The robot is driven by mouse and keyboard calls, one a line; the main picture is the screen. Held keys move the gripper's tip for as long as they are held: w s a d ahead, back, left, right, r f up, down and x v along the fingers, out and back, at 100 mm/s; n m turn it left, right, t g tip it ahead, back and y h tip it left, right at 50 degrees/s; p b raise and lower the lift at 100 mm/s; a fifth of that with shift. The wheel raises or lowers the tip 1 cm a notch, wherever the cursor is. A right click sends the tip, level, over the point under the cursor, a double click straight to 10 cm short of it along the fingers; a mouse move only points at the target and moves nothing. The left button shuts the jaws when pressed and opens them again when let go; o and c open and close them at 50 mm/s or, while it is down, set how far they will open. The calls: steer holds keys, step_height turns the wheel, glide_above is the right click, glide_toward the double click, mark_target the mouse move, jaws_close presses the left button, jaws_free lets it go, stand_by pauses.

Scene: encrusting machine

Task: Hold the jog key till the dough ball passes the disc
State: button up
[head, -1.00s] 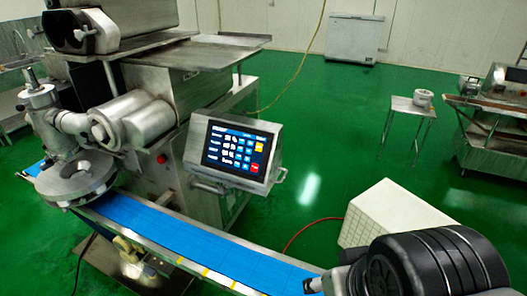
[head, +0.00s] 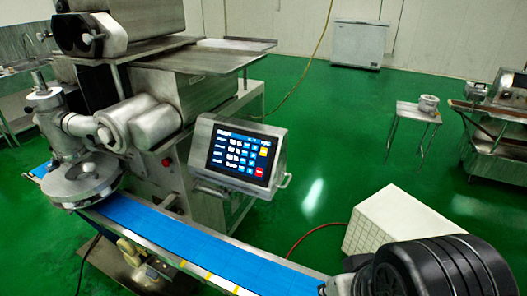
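The control panel (head: 238,155) has a lit screen with several rows of white and blue keys, a yellow key (head: 264,150) and a red key (head: 260,171). The key labels are too small to read. The round metal disc housing (head: 82,188) sits over the left end of the blue belt (head: 185,245). A pale rounded lump (head: 86,168) shows at its middle; I cannot tell whether it is dough. No ball shows on the open belt. My gripper (head: 324,288) shows only as a small part at the bottom edge, well below and right of the panel; its fingers are not clear.
The metal machine body (head: 185,110) stands behind the belt. A white box (head: 395,222) stands on the green floor at right, partly behind my black arm. A red hose (head: 312,235) runs along the floor. Space between panel and arm looks clear.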

jaws_close()
stand_by(1.2)
